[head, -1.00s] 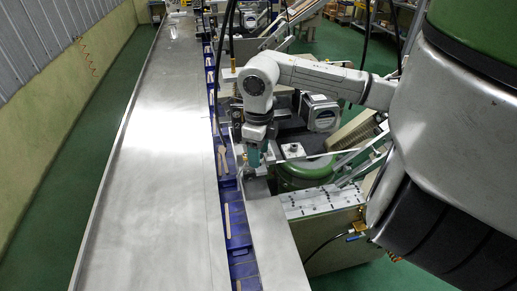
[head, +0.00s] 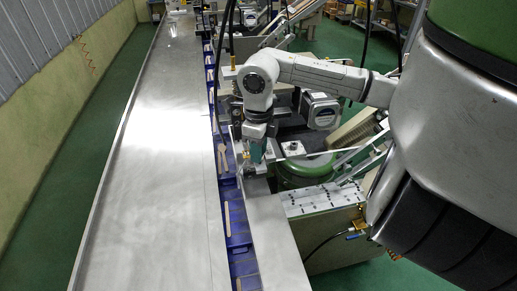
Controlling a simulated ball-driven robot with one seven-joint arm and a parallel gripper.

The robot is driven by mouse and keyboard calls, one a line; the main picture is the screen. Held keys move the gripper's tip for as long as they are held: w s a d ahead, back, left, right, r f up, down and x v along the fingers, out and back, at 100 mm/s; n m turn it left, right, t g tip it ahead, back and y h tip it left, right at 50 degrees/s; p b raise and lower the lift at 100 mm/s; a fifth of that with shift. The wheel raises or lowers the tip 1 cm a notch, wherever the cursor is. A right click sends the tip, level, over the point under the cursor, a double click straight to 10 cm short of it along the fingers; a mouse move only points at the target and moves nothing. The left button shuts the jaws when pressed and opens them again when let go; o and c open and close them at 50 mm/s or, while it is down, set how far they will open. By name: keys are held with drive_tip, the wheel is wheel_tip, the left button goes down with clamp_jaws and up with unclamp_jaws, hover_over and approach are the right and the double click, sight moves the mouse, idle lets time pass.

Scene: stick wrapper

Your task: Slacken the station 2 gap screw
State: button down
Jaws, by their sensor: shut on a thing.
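My gripper (head: 257,152) points down at the end of my white arm, over the inner edge of the line beside the blue conveyor channel. Its teal fingers are at a small metal fixture (head: 252,170) on the metal rail. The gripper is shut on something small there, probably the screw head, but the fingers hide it. The gap screw itself is too small and too covered to make out.
The long steel table (head: 150,170) lies bare on the left. The blue conveyor channel (head: 236,222) carries several flat wooden sticks (head: 228,219). A green round housing (head: 303,172) and a perforated plate (head: 325,200) stand right of the gripper.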

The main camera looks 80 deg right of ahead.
drive_tip(key=shift+f, duration=0.15)
drive_tip(key=n+b, duration=0.1)
drive_tip(key=b, duration=0.1)
drive_tip(key=n+b, duration=0.1)
drive_tip(key=b, duration=0.2)
drive_tip(key=shift+f+n, duration=0.25)
drive_tip(key=shift+n, duration=0.05)
drive_tip(key=n+b, duration=0.4)
drive_tip(key=b, duration=0.2)
drive_tip(key=shift+r+n+b, duration=0.1)
drive_tip(key=shift+n+b, duration=0.2)
drive_tip(key=n+b, duration=0.4)
drive_tip(key=n, duration=0.1)
drive_tip(key=shift+r, duration=0.15)
drive_tip(key=shift+r+n+b, duration=0.15)
drive_tip(key=shift+n+b, duration=1.1)
drive_tip(key=shift+n, duration=1.15)
drive_tip(key=c, duration=0.9)
unclamp_jaws()
drive_tip(key=shift+o, duration=0.2)
